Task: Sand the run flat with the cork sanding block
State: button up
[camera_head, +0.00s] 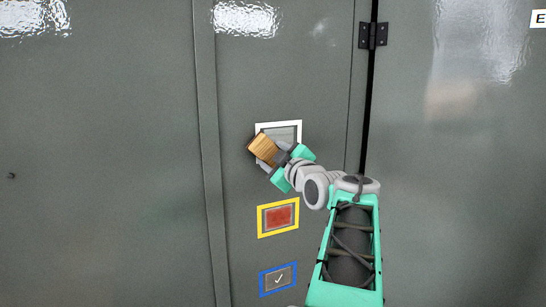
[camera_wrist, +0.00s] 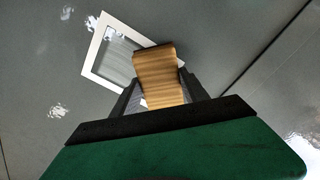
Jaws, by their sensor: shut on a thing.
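My gripper (camera_head: 282,162) is shut on the cork sanding block (camera_head: 263,148), a tan-brown block with a striped grain. The block is in front of the lower left part of a white-framed patch (camera_head: 290,125) on the grey enclosure door. In the wrist view the block (camera_wrist: 158,72) is between the fingers and covers the right part of the white frame (camera_wrist: 92,66). Streaks show on the grey surface inside the frame (camera_wrist: 116,52). I cannot tell whether the block touches the surface. Any run behind the block is hidden.
Below the white frame are a yellow-framed red patch (camera_head: 279,217) and a blue-framed patch with a check mark (camera_head: 278,280). A black hinge (camera_head: 373,35) and a dark door gap (camera_head: 367,110) lie to the right. A raised vertical seam (camera_head: 208,150) runs on the left.

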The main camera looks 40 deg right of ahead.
jog(key=shift+x, duration=1.05)
jog(key=shift+s+d+b, duration=0.1)
jog(key=shift+s+d, duration=0.15)
jog(key=shift+d, duration=0.4)
jog(key=shift+s+d+b, duration=0.15)
jog(key=shift+s+d, duration=0.05)
jog(key=shift+d, duration=0.4)
jog(key=shift+s+d+b, duration=0.1)
jog(key=shift+s+d, duration=0.15)
jog(key=shift+d, duration=0.4)
jog(key=shift+f, duration=0.1)
jog(key=shift+w+b, duration=0.15)
jog(key=shift+b, duration=0.35)
jog(key=a+b, duration=0.1)
jog(key=w+a+b, duration=0.1)
jog(key=a+b, duration=0.1)
jog(key=shift+a, duration=0.15)
jog(key=shift+w+a, duration=0.1)
jog(key=shift+a, duration=0.2)
